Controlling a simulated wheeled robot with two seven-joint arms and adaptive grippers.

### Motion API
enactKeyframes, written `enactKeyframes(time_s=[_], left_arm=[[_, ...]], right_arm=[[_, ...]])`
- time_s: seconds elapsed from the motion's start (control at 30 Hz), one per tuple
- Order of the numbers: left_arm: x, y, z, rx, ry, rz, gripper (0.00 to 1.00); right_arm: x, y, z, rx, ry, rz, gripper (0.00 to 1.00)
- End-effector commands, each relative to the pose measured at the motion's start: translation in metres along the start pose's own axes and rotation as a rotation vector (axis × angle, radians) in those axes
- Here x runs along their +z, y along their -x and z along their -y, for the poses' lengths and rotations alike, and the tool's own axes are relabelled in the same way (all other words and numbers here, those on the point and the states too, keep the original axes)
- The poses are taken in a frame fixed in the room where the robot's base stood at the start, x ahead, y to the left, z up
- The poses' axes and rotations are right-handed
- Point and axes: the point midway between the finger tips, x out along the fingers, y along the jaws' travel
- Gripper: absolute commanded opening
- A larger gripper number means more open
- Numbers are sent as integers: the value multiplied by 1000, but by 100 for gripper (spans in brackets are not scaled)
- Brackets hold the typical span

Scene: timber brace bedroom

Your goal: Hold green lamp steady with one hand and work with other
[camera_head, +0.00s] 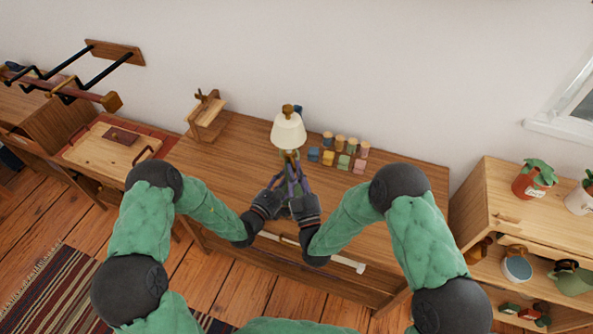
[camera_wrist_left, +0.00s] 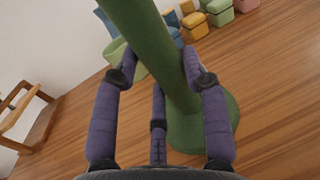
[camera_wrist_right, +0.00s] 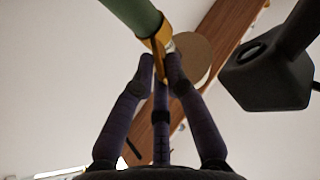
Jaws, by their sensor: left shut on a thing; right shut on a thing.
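The green lamp stands on the wooden desk, with a cream shade (camera_head: 288,132) and a brass knob on top. Both grippers come together just below the shade. My left gripper (camera_wrist_left: 157,70) is shut around the green stem (camera_wrist_left: 165,50), above the round green base (camera_wrist_left: 205,125). My right gripper (camera_wrist_right: 161,72) is shut on a thin brass piece (camera_wrist_right: 158,58) beside a brass collar at the end of the green stem (camera_wrist_right: 130,14). In the head view the right gripper (camera_head: 294,164) shows more clearly, and the hands hide most of the stem and base.
Several small coloured blocks or jars (camera_head: 343,163) stand on the desk (camera_head: 385,190) right of the lamp. A small wooden stand (camera_head: 206,118) is at its back left. A shelf unit (camera_head: 485,205) with plants and mugs is at the right. The desk's right end is clear.

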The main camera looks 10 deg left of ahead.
Motion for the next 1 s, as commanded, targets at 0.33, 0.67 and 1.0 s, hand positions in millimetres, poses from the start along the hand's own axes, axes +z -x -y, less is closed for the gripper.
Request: enactKeyframes(time_s=[0.33,0.67,1.0], left_arm=[[-1,1,2,-2,2,-2,0],[-1,0,1,-1,2,-2,0],[-1,0,0,0,2,-2,0]], right_arm=[[-1,-1,-1,1,0,-3,39],[0,6,0,0,0,0,39],[0,48,-1,2,0,-2,39]])
